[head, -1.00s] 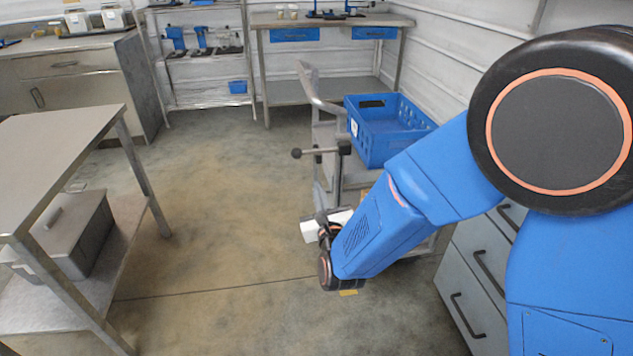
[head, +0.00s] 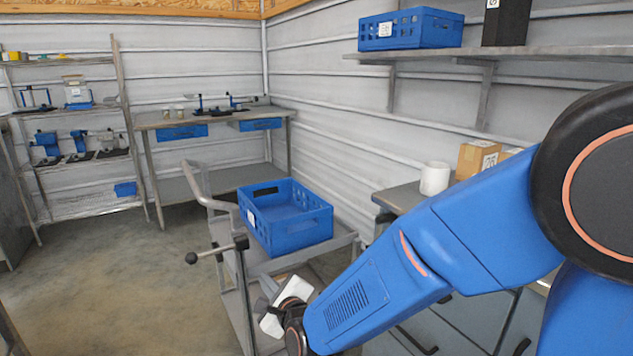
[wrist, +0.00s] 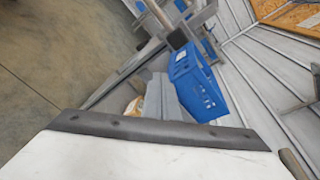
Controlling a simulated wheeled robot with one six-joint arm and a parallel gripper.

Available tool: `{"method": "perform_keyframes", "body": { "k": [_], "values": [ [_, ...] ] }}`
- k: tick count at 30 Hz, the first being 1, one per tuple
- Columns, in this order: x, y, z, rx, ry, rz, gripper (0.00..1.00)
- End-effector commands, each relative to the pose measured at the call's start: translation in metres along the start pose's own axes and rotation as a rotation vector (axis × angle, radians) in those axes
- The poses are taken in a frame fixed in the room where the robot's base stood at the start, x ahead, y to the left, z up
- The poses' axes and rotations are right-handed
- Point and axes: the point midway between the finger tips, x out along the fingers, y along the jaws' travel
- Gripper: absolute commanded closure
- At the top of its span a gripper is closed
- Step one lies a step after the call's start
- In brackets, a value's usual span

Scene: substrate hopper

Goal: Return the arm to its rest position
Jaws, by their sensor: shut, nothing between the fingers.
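My arm reaches in from the right of the head view, bent down and to the left. My gripper (head: 268,306) is at its low end, in front of the grey cart, small and partly hidden by my wrist. It is shut and holds nothing. In the wrist view, a white surface with a dark edge, apparently part of my own gripper, fills the bottom. The fingertips cannot be made out there.
A blue crate (head: 290,237) sits on the grey cart (head: 342,241); the crate also shows in the wrist view (wrist: 198,85). A counter with a white cup (head: 434,178) and a cardboard box (head: 478,158) lies behind my arm. Open floor (head: 130,285) is at left.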

Motion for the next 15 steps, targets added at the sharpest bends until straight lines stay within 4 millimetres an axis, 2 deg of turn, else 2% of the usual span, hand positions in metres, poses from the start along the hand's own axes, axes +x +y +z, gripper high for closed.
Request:
{"method": "perform_keyframes", "body": {
  "k": [1,6,11,15],
  "values": [
    [-0.007,-0.018,-0.007,-0.065,0.024,0.010,1.00],
    [-0.033,-0.058,-0.033,-0.323,0.100,0.094,1.00],
    [-0.068,-0.089,-0.059,-0.567,0.158,0.189,1.00],
    [-0.106,-0.112,-0.083,-0.780,0.196,0.287,1.00]
  ]
}}
